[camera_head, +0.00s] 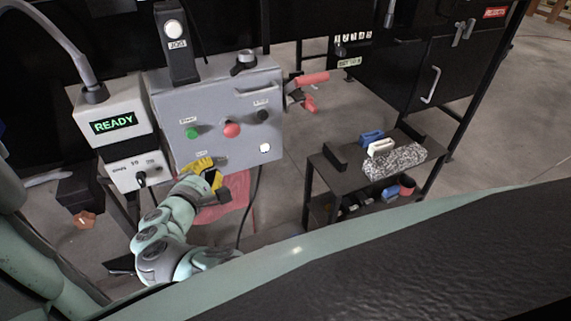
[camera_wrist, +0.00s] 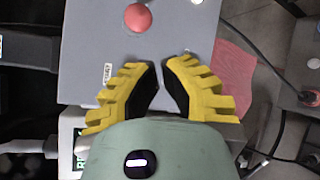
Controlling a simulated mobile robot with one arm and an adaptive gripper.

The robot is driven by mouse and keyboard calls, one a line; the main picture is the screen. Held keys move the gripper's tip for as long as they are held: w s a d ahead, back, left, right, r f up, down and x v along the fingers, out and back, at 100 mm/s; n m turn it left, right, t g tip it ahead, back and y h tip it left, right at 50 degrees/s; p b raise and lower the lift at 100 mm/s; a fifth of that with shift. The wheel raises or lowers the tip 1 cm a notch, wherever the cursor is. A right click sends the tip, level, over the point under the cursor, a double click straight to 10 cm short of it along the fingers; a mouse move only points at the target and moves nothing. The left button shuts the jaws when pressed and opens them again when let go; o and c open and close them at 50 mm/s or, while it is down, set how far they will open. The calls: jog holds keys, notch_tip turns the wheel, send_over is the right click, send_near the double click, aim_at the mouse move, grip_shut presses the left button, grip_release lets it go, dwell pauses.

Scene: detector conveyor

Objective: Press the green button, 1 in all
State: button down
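The green button (camera_head: 192,132) is on the front of the grey control box (camera_head: 180,95), under a START label, left of the red button (camera_head: 232,130). My gripper (camera_head: 207,165) has yellow stepped fingers and is in front of the box's lower part, below and slightly right of the green button in the picture. In the wrist view my gripper (camera_wrist: 160,62) has its fingertips close together, with nothing seen between them. The red button (camera_wrist: 137,18) and the START label (camera_wrist: 107,73) show there. The green button cannot be seen in the wrist view.
The box also bears a black knob (camera_head: 263,115) and a white button (camera_head: 265,148). A display reading READY (camera_head: 114,123) stands to the left. A black cable hangs below the box. A black shelf cart (camera_head: 340,178) stands at the right.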

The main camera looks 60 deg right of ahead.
aim_at(192, 134)
jog(key=shift+d, duration=0.1)
jog(key=shift+w+d+b, duration=0.2)
jog(key=shift+w+d, duration=0.55)
jog(key=shift+w, duration=0.5)
jog(key=shift+w+d+b, duration=0.25)
jog(key=shift+w+d, duration=0.5)
jog(key=shift+w, duration=0.5)
jog(key=shift+w+d+b, duration=0.2)
jog(key=shift+w+d, duration=0.55)
jog(key=shift+w, duration=0.5)
jog(key=c, duration=1.6)
grip_release()
grip_shut()
jog(key=shift+w+d, duration=0.2)
jog(key=shift+w, duration=0.15)
